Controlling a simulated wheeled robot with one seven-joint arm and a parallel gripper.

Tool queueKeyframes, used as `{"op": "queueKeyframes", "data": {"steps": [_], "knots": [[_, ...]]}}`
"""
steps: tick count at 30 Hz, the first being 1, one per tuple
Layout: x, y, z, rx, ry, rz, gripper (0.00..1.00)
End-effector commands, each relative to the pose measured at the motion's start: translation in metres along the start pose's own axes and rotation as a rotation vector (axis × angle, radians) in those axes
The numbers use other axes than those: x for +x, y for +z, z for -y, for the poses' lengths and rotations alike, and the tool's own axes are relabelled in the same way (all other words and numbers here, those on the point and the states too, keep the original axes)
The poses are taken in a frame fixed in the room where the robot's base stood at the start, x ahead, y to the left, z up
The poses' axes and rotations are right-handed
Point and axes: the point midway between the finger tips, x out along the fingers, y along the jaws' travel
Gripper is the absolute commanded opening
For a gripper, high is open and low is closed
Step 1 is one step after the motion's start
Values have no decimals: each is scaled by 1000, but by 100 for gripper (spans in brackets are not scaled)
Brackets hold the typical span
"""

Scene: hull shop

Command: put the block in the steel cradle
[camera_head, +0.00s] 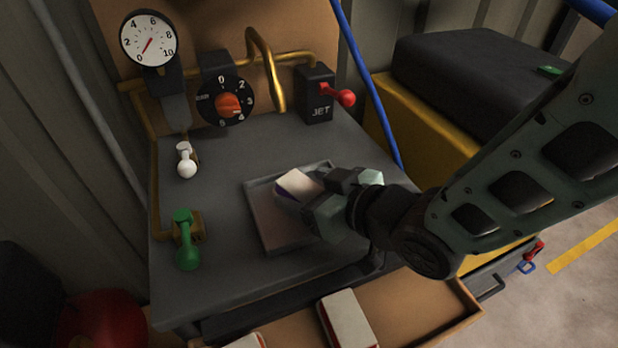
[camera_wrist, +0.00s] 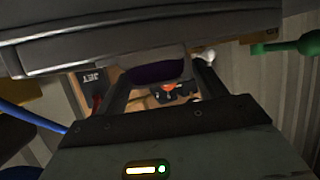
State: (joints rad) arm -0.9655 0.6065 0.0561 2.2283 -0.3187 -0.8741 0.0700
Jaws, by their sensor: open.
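The block (camera_head: 297,184), pale on top with a dark purple side, is at the far part of the shallow grey steel cradle (camera_head: 262,222) on the bench. My gripper (camera_head: 313,194) is at the block, reaching in from the right. In the wrist view the block's purple side (camera_wrist: 155,70) shows between my two open fingers (camera_wrist: 158,84), close below the grey cradle edge (camera_wrist: 90,52). The block's underside is hidden, so I cannot tell whether it rests fully on the cradle floor.
A gauge (camera_head: 149,38), a rotary dial (camera_head: 228,103) and a red JET lever (camera_head: 338,95) stand behind. White (camera_head: 186,163) and green (camera_head: 187,240) levers are at left. An open drawer (camera_head: 420,305) with red-and-white boxes (camera_head: 347,320) juts out in front.

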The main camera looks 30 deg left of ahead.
Motion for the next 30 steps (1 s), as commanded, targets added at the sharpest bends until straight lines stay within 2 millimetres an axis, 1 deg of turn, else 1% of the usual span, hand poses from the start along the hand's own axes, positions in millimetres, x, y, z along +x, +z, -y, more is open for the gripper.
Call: {"op": "queueKeyframes", "data": {"steps": [1, 6, 9, 13, 18, 26, 29, 30], "knots": [[-11, 0, 0, 1, 2, -1, 71], [-49, -1, -1, -1, 2, -2, 71], [-69, -1, 0, 0, 2, -2, 71], [-88, -1, 0, -1, 1, -1, 71], [-101, 0, 0, 0, 1, -2, 71], [-103, 0, 0, -1, 0, -1, 71], [-106, 2, -5, 4, 17, 22, 71], [-108, 4, -9, 9, 34, 47, 71]]}}
